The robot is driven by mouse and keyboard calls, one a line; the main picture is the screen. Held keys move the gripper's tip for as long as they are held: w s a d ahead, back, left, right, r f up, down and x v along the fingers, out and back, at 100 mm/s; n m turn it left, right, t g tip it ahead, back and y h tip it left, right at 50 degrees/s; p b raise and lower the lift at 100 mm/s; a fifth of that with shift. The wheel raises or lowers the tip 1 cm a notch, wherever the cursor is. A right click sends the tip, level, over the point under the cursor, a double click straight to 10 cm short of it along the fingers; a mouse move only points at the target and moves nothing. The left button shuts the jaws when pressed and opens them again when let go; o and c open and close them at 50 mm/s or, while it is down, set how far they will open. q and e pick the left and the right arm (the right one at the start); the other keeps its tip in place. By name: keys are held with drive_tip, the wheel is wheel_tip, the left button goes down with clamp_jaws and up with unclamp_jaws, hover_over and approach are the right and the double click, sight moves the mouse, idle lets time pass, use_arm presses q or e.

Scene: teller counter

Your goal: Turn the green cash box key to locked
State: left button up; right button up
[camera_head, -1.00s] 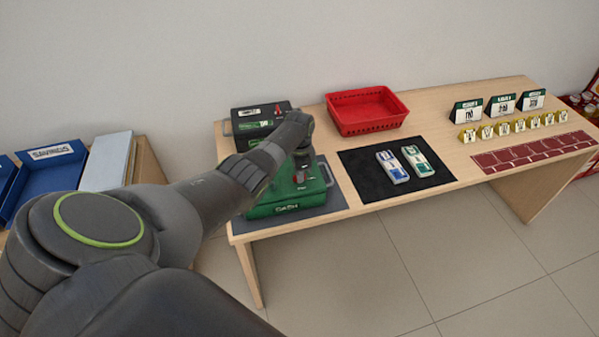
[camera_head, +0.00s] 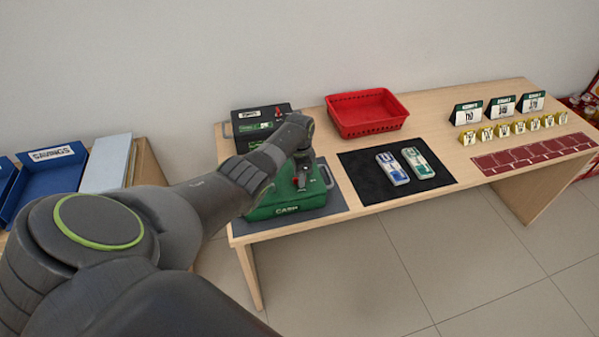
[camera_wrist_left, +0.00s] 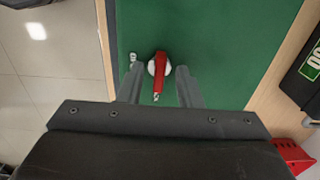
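The green cash box (camera_head: 287,204) stands on a dark mat at the left end of the table, and its lid also fills much of the left wrist view (camera_wrist_left: 225,40). The key (camera_wrist_left: 159,72) has a red handle on a pale round lock in the lid. My left gripper (camera_wrist_left: 158,70) is open, with one finger on each side of the key and a visible gap to each. In the head view the left gripper (camera_head: 302,182) is over the lid and small. My right gripper is not in view.
A black box (camera_head: 262,120) stands behind the green one. A red basket (camera_head: 366,112) is at the back. A black mat (camera_head: 430,184) with two bundles lies to the right. Number cards and yellow blocks stand further right. Blue trays (camera_head: 52,170) are at the left.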

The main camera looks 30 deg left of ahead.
use_arm(q)
drive_tip(key=shift+r, duration=0.5)
wheel_tip(320, 180, up, 16)
drive_tip(key=b, duration=0.1)
drive_tip(key=shift+r, duration=0.25)
drive_tip(key=shift+f, duration=0.1)
